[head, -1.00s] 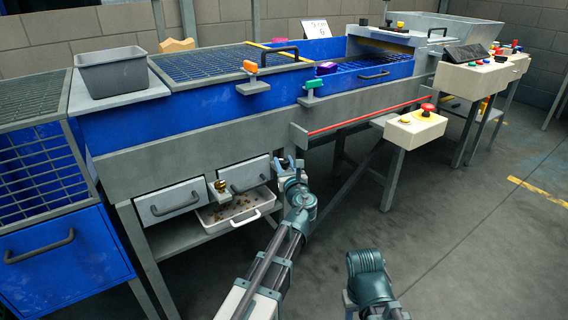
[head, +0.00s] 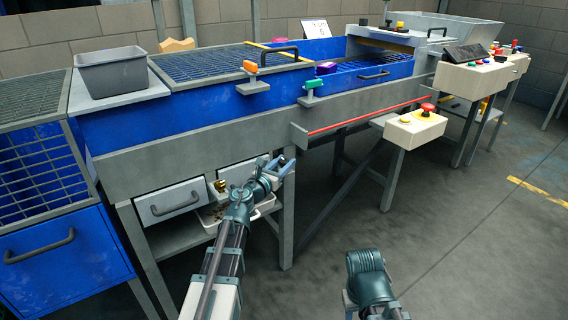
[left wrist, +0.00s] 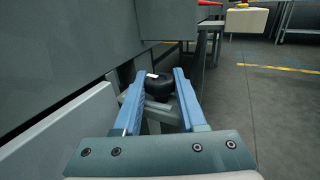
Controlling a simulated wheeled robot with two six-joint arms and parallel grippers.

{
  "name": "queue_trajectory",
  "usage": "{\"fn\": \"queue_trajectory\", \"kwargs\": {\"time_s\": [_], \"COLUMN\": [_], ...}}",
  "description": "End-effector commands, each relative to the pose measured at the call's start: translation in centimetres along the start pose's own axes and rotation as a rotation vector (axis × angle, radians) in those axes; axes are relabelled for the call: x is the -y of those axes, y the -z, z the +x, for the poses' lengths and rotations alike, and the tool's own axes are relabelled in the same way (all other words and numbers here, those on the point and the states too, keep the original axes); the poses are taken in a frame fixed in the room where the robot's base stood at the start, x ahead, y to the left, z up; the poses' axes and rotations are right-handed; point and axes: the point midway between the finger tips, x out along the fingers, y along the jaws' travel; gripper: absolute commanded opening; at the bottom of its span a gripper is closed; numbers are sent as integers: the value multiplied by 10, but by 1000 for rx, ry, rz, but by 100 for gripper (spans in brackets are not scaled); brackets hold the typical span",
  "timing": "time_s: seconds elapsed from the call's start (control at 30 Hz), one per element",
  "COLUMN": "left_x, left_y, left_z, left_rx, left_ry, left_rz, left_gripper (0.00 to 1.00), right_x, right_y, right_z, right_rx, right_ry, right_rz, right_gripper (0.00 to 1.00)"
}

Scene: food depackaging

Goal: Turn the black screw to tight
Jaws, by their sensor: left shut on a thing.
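The black screw (left wrist: 158,87) is a round dark knob with a small white mark on top. In the left wrist view it sits between the fingertips of my left gripper (left wrist: 160,80), beside the grey machine frame. The blue fingers are closed on it from both sides. In the head view my left gripper (head: 280,167) is at the machine's front leg, below the blue trough, and the screw cannot be made out there. Part of my right arm shows at the bottom of the head view, but its gripper is out of the picture.
A red rail (head: 370,116) runs along the machine to the right. A button box (head: 414,130) stands further right. The floor at right is clear.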

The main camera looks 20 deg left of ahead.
Motion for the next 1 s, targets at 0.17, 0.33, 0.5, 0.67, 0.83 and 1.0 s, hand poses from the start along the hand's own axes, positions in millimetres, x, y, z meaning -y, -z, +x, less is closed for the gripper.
{"fn": "queue_trajectory", "kwargs": {"time_s": [0.17,0.33,0.5,0.67,0.83,1.0], "left_x": [-1,0,0,0,0,0], "left_y": [0,0,0,0,0,0], "left_z": [0,0,1,1,1,1], "left_rx": [0,0,0,0,0,0], "left_ry": [39,54,56,55,55,55], "left_rz": [0,0,0,0,0,0], "left_gripper": [0,0,0,0,67,70], "right_x": [0,0,0,0,0,0], "right_y": [0,0,0,0,0,0], "right_z": [0,0,0,0,0,0], "right_rx": [0,0,0,0,0,0], "right_ry": [0,0,0,0,0,0], "right_rz": [0,0,0,0,0,0], "right_gripper": [46,46,46,46,46,46]}}
